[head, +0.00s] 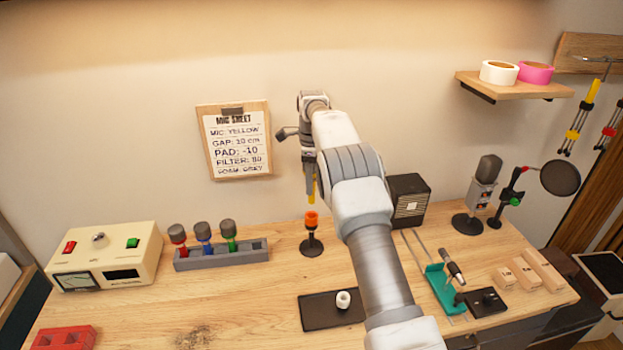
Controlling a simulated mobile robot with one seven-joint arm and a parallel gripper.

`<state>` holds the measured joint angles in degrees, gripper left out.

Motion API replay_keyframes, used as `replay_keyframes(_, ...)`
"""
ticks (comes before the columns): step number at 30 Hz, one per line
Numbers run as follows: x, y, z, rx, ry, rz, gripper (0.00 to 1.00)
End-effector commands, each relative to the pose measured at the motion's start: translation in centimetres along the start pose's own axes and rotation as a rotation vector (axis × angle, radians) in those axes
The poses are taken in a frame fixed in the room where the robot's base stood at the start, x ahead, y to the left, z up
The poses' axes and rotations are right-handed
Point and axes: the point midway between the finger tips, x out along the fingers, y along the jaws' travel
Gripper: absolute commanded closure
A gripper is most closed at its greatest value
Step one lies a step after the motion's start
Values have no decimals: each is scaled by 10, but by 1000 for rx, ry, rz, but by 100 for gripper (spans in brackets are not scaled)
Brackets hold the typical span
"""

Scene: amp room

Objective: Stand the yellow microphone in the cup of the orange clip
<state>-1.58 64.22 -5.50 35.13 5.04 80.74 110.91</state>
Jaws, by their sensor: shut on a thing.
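The orange clip (311,219) stands upright on a dark round base on the table, in the middle of the head view. My gripper (309,178) hangs pointing down above the clip and is shut on the yellow microphone (312,191). Only a narrow yellow strip of the microphone shows, just above the orange cup. The fingers and arm hide most of the rest. I cannot tell whether its lower end touches the cup or is apart from it.
A grey rack (222,258) with red, blue and green microphones stands left of the clip. A dark tray (320,312) with a white ring lies in front. A black box (409,200) and a grey microphone on a stand (481,195) are right. A sheet (236,143) hangs behind.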

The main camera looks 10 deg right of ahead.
Motion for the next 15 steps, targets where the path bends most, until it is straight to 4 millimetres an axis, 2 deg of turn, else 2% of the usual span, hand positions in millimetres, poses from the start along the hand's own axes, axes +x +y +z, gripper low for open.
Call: replay_keyframes(15, 37, 0, 0, -1, 0, -1, 100)
